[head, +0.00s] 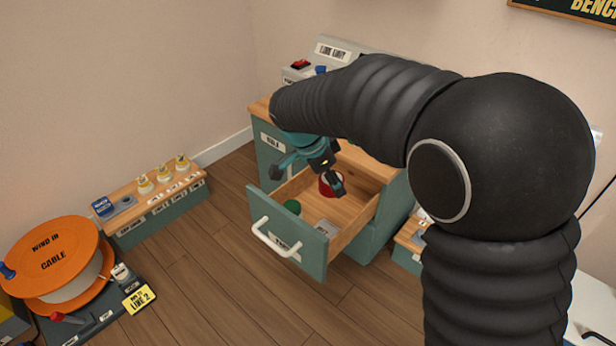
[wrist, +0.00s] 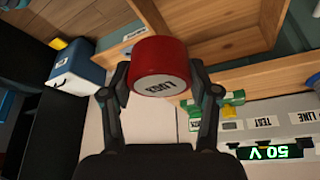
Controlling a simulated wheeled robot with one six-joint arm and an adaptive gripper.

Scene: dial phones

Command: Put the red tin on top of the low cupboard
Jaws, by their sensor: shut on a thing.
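The red tin (head: 331,184) is at the open drawer (head: 352,212) of a teal cupboard in the head view. I cannot tell whether it touches the drawer floor. My gripper (head: 330,174) is shut on the tin. In the wrist view the tin (wrist: 160,62) sits between the two fingers of the gripper (wrist: 162,88), its pale labelled end facing the camera. The teal cupboard (head: 268,150) has a wooden top, partly hidden by my arm. A lower teal unit (head: 160,220) with a wooden top stands to the left.
Yellow-capped items (head: 163,173) and a blue box (head: 101,207) stand on the left unit. An orange cable reel (head: 52,258) is at far left. Wooden floor (head: 215,250) between is clear.

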